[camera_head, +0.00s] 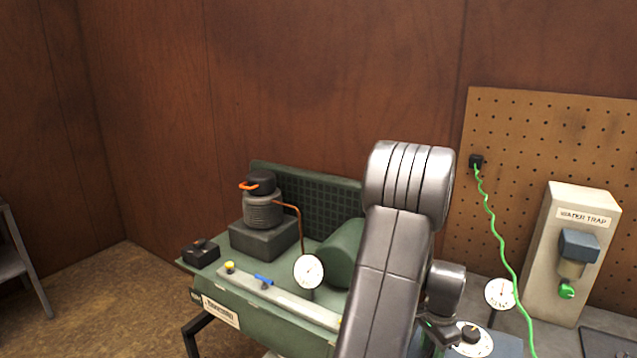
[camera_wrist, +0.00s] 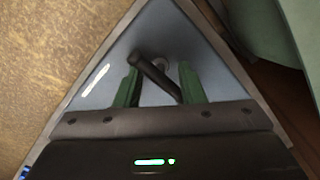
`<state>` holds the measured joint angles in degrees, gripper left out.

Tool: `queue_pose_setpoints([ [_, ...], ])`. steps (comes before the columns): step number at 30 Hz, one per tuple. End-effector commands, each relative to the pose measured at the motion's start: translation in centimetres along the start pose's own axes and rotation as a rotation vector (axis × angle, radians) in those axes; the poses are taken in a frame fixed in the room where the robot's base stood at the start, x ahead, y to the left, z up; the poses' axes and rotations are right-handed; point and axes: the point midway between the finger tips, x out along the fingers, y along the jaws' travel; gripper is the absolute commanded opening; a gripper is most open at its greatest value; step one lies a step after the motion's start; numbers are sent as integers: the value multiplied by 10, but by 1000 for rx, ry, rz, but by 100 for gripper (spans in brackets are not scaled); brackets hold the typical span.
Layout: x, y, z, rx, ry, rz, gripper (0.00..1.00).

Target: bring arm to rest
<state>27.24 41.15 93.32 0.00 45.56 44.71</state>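My arm rises through the middle of the head view, silver and jointed, and bends down at its right side. My gripper (camera_wrist: 158,70) shows in the wrist view as two green fingers standing apart, with a gap between them. A dark bar-like handle (camera_wrist: 157,76) on a blue-grey triangular-looking panel (camera_wrist: 90,105) lies in line with that gap. I cannot tell how far it is from the fingers, and neither finger clearly presses on it.
A green machine (camera_head: 265,310) with a round white gauge (camera_head: 309,271) and an orange-levered black cap (camera_head: 260,182) stands left of my arm. Right of it are a dial (camera_head: 470,338), another gauge (camera_head: 499,293), a green cord (camera_head: 497,225) and a water trap box (camera_head: 545,250). The left floor (camera_head: 110,290) is clear.

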Motion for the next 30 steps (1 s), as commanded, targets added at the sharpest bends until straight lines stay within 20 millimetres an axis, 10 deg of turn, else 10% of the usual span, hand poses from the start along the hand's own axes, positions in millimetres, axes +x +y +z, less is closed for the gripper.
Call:
queue_pose_setpoints([
  [30, -92, 0, 0, 168, 1, -1, 36],
])
